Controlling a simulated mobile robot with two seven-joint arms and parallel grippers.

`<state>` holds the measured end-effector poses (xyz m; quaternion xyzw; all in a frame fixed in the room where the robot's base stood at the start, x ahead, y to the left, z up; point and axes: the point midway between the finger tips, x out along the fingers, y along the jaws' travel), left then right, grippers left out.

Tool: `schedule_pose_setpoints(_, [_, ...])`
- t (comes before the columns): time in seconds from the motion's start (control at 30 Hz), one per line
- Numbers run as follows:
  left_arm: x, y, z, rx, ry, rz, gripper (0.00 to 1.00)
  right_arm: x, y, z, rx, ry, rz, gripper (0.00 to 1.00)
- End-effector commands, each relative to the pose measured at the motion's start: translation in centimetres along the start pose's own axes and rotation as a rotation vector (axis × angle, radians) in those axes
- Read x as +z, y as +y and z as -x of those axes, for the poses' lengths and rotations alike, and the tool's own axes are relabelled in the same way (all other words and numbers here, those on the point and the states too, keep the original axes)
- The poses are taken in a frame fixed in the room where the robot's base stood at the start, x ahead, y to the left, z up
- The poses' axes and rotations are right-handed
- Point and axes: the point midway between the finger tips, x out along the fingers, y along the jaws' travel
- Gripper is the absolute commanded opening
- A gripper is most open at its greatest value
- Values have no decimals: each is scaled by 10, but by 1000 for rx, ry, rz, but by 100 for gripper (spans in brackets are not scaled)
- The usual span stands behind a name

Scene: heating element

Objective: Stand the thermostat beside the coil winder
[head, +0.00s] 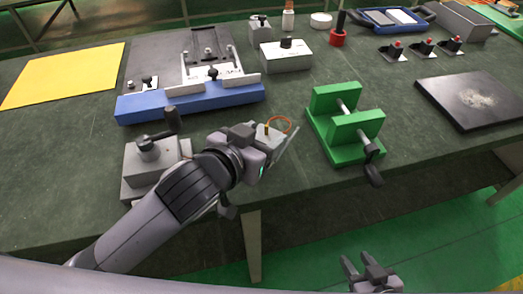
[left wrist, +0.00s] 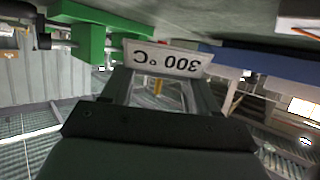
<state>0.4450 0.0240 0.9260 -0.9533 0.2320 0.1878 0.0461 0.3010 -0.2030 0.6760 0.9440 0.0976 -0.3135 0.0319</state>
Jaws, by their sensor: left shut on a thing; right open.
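The thermostat (head: 270,133) is a small pale block with a thin orange wire loop on top, near the table's front edge. My left gripper (head: 272,150) is shut on it. In the left wrist view its pale face (left wrist: 165,60) reads "300 °C" upside down between the fingers. I cannot tell whether it touches the table. The coil winder (head: 345,130) is a green frame with two uprights, a rod and a black crank, just right of the thermostat and apart from it; it also shows in the left wrist view (left wrist: 90,42). My right gripper (head: 370,270) is open and empty, in front of the table.
A grey block with a black lever (head: 150,165) stands left of my left gripper. A long blue fixture (head: 190,100) lies behind. A dark plate (head: 472,100) is at the right. Bare green tabletop (head: 290,95) lies around the coil winder.

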Motion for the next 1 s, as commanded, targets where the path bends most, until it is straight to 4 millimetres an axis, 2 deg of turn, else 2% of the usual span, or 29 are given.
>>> schedule_pose_setpoints(0.1, [21,-1,-8,-2,-5,-1,26,4,0,-3,0,2,0,43])
schedule_pose_setpoints(0.2, [32,0,-13,0,-3,0,26,5,0,-5,0,2,0,43])
schedule_pose_setpoints(0.63, [38,0,-15,0,-1,0,26,5,0,-5,0,3,0,43])
schedule_pose_setpoints(0.67, [38,0,-15,0,-2,0,62,5,0,-5,-1,3,0,43])
schedule_pose_setpoints(0.73, [38,0,-15,0,-2,0,85,4,0,-5,-1,4,0,43])
schedule_pose_setpoints(1.0, [37,0,-15,-1,-2,0,85,4,0,-5,-1,4,0,43])
